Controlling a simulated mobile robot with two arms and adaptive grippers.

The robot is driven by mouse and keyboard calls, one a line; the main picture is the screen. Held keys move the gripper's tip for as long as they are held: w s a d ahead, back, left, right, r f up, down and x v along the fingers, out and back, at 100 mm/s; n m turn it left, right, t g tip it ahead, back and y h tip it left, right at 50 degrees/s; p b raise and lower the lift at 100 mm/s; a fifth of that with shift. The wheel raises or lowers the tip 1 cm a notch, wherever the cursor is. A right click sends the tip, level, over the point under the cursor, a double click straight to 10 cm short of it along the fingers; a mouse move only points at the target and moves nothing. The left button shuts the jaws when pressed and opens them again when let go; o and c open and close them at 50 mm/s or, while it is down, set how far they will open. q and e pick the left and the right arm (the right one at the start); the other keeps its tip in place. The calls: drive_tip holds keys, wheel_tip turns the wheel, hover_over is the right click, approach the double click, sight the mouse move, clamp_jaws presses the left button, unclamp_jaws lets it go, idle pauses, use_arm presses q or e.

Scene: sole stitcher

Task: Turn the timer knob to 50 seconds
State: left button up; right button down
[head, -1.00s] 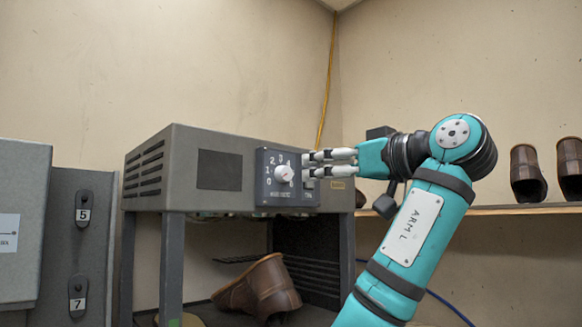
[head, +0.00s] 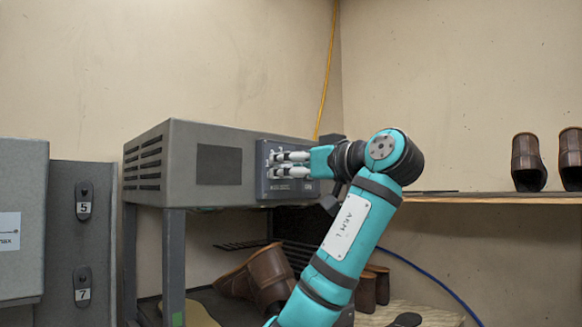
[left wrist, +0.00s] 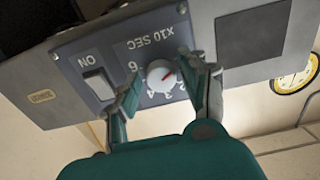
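The timer knob (left wrist: 160,76) is a white round knob with a red mark, on a dark panel (left wrist: 115,48) labelled "X10 SEC". In the left wrist view, which shows the panel turned over, the red mark points up and right, away from the digits at the lower side. My left gripper (left wrist: 163,78) is open, with one finger on each side of the knob and small gaps seeming to remain. In the head view my left gripper (head: 273,164) is in front of the panel and hides most of the knob. My right gripper is not in view.
An ON rocker switch (left wrist: 99,84) sits beside the knob. The grey machine (head: 218,166) stands on legs, with a brown shoe (head: 262,275) beneath. A shelf (head: 490,199) with brown shoes is at right. A round gauge (left wrist: 297,76) shows at right in the wrist view.

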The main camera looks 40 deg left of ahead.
use_arm(q)
drive_tip(key=c, duration=0.7)
clamp_jaws()
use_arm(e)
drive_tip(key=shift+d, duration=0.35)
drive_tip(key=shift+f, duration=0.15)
